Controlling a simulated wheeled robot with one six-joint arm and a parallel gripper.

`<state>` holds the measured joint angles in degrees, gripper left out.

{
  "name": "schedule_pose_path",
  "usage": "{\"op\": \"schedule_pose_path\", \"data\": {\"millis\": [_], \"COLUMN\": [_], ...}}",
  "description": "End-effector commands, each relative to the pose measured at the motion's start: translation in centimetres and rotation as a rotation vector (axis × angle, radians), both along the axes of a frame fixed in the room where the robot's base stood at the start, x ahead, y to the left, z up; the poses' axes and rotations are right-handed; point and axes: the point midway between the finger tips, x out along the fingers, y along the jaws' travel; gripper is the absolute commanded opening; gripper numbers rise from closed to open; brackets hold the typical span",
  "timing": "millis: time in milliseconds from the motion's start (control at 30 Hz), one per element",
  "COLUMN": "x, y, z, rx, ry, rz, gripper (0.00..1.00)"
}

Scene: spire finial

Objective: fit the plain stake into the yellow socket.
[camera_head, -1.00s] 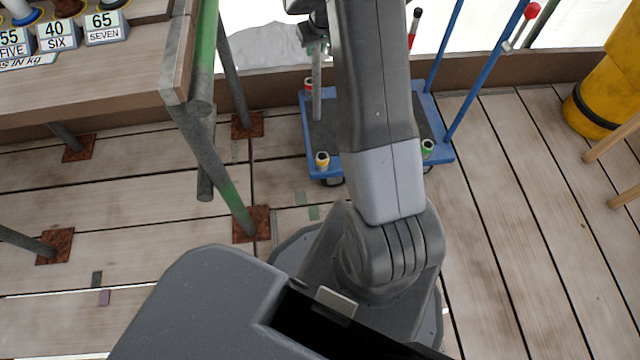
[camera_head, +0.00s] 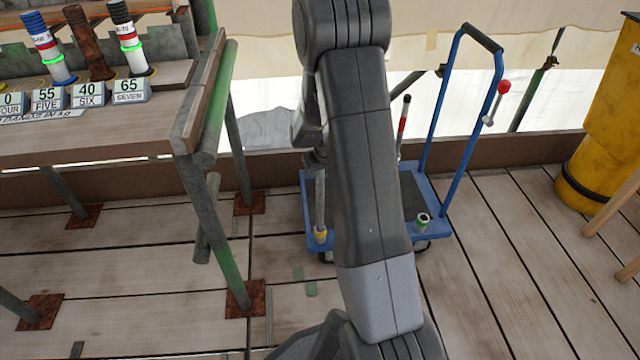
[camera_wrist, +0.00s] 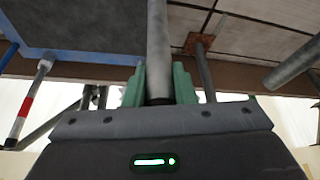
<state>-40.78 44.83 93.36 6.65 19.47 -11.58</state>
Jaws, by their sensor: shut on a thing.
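The plain stake (camera_head: 319,195) is a bare grey rod, upright at the left side of the blue cart. Its lower end lines up with the yellow socket (camera_head: 320,237) at the cart's near left corner. I cannot tell whether the tip is inside the socket or just above it. In the wrist view my gripper (camera_wrist: 159,84) has its green fingers shut around the stake (camera_wrist: 157,40), which runs out of the picture's top edge. The yellow socket is not seen there. In the head view my arm hides most of the gripper.
The blue cart (camera_head: 435,190) has a green-ringed socket (camera_head: 422,222) at its near right corner. A red, white and black stake (camera_head: 403,125) stands behind my arm. A wooden table (camera_head: 100,138) with scaffold legs is at left, a yellow post (camera_head: 600,120) at right.

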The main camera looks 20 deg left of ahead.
Motion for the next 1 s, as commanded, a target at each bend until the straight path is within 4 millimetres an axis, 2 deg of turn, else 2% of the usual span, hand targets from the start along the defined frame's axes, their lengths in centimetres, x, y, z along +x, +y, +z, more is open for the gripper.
{"op": "schedule_pose_path", "data": {"millis": [100, 200, 567, 600, 700, 1000], "x": [0.0, 0.0, 0.0, 0.0, 0.0, 0.0], "y": [0.0, 0.0, 0.0, 0.0, 0.0, 0.0], "z": [-2.1, -3.1, -3.4, -3.3, -3.3, -3.1], "rx": [-0.002, -0.001, -0.001, -0.001, -0.001, -0.001], "ry": [0.002, 0.001, 0.001, 0.001, 0.001, 0.001], "rz": [0.0, 0.0, 0.0, 0.0, 0.0, 0.0], "gripper": [0.0, 0.0, 0.0, 0.29, 0.45, 0.45]}}
